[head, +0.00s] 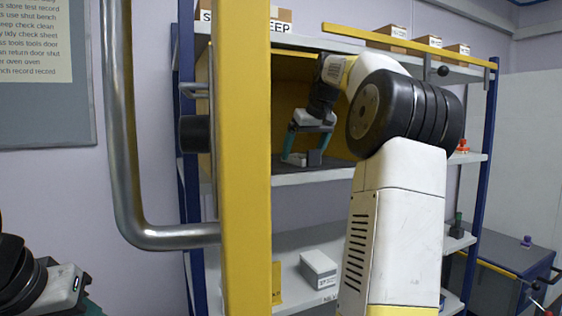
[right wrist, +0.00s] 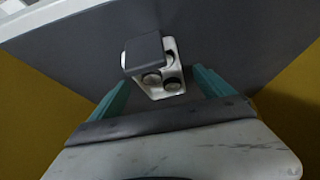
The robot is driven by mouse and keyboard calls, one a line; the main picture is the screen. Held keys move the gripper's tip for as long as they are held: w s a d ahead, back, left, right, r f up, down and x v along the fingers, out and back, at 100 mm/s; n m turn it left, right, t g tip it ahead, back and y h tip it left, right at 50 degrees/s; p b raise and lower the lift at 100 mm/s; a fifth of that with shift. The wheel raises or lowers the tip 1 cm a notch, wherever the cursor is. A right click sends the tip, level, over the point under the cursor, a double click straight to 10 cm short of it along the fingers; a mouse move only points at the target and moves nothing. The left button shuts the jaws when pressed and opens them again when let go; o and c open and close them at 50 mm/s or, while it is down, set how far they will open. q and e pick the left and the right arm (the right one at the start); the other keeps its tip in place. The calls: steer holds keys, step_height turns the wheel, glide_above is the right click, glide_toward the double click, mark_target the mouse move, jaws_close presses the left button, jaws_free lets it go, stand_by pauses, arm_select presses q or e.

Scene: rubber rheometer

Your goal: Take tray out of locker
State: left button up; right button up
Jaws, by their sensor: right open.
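The tray (right wrist: 171,92) is small and white, with round recesses and a grey block at one side. It stands on the locker floor, and also shows in the head view (head: 294,159). The locker (head: 285,98) has a yellow inside and is open. My right gripper (head: 304,155) reaches into it, with its teal fingers open and pointing down on either side of the tray. In the right wrist view the tray lies between and just beyond the fingertips (right wrist: 163,80); I cannot tell if they touch it. Of my left arm only a part shows at the lower left; its fingers are hidden.
A yellow door or post (head: 245,160) with a big metal handle (head: 122,130) fills the left foreground. Labelled boxes (head: 388,38) stand on the top shelf. A white box (head: 319,268) is on a lower shelf. A blue cabinet (head: 510,262) stands at the right.

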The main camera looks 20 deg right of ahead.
steer(key=shift+w+f, duration=0.25)
steer(key=shift+f, duration=0.2)
steer(key=c, duration=1.6)
steer(key=shift+r, duration=0.75)
steer(key=shift+s, duration=0.1)
steer(key=shift+s, duration=0.4)
